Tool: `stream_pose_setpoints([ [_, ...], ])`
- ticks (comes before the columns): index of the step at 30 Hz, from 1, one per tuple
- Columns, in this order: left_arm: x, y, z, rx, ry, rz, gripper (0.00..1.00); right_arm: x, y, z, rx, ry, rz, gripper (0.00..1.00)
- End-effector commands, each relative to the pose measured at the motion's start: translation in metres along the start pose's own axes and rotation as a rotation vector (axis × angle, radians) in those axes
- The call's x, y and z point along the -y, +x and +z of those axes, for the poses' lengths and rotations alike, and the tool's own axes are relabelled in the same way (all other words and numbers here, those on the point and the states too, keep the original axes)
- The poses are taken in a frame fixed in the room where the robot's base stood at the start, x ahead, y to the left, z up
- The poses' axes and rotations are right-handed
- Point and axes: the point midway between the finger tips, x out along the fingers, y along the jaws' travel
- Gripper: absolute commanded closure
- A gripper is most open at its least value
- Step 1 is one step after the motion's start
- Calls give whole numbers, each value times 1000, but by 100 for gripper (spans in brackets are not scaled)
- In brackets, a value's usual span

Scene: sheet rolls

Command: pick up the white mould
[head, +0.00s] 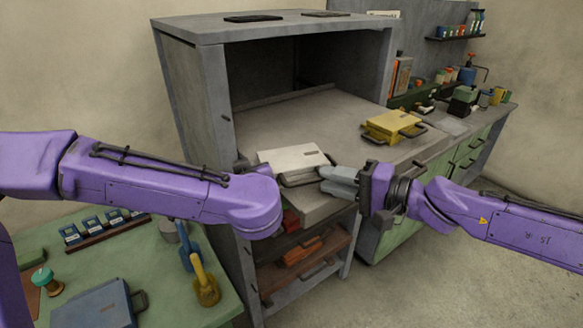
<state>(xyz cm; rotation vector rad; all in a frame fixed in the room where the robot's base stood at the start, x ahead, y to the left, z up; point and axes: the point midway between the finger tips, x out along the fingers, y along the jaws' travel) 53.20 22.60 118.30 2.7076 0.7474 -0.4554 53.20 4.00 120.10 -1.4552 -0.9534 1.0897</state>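The white mould (292,159) is a flat, pale block. My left arm crosses from the left and ends just in front of the mould's left side.
A yellow mould (393,126) lies farther back right on the bench. The cabinet (213,90) walls and roof enclose the space behind. A shelf below holds orange items (301,250). A green table (165,265) at lower left holds a blue case (95,306) and brushes.

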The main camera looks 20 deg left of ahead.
Motion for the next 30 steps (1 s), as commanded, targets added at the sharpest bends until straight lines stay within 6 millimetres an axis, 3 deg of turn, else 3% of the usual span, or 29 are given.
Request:
stream_pose_setpoints([
  [5,0,0,0,0,0,0,77,0,0,0,0,0,0,75],
  [7,0,0,0,0,0,0,100,0,0,0,0,0,0,97],
  [8,0,0,0,0,0,0,100,0,0,0,0,0,0,100],
  [30,0,0,0,0,0,0,100,-1,0,0,0,-1,2,100],
])
